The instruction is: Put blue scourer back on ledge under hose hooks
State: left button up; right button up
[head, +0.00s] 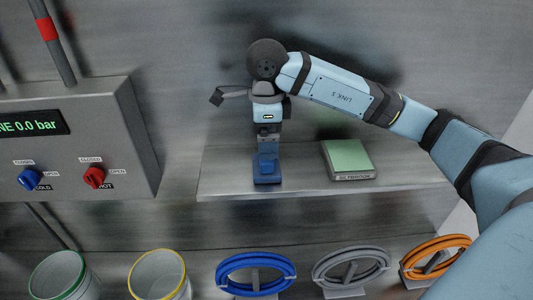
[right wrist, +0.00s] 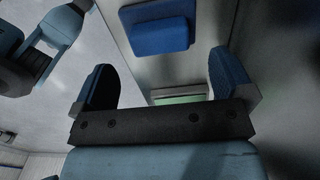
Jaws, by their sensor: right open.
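The blue scourer (head: 267,179) lies on the metal ledge (head: 225,183), left of its middle, above the row of hoses. My right gripper (head: 267,153) points down directly over it, very near its top. In the right wrist view the gripper (right wrist: 163,78) is open, its two fingers wide apart with nothing between them. There the blue scourer (right wrist: 160,32) shows beyond the fingertips, apart from both. The head view does not show clearly whether a finger touches it. My left gripper is not in view.
A green block (head: 348,156) with a label on its front sits on the ledge to the right. Blue (head: 240,264), grey (head: 350,266) and orange (head: 436,258) hoses hang below. A control box (head: 75,140) stands left. The ledge between scourer and green block is clear.

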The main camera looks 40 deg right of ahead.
notch_tip(320, 180, up, 7)
jog(key=shift+f, duration=0.2)
dwell(0.4)
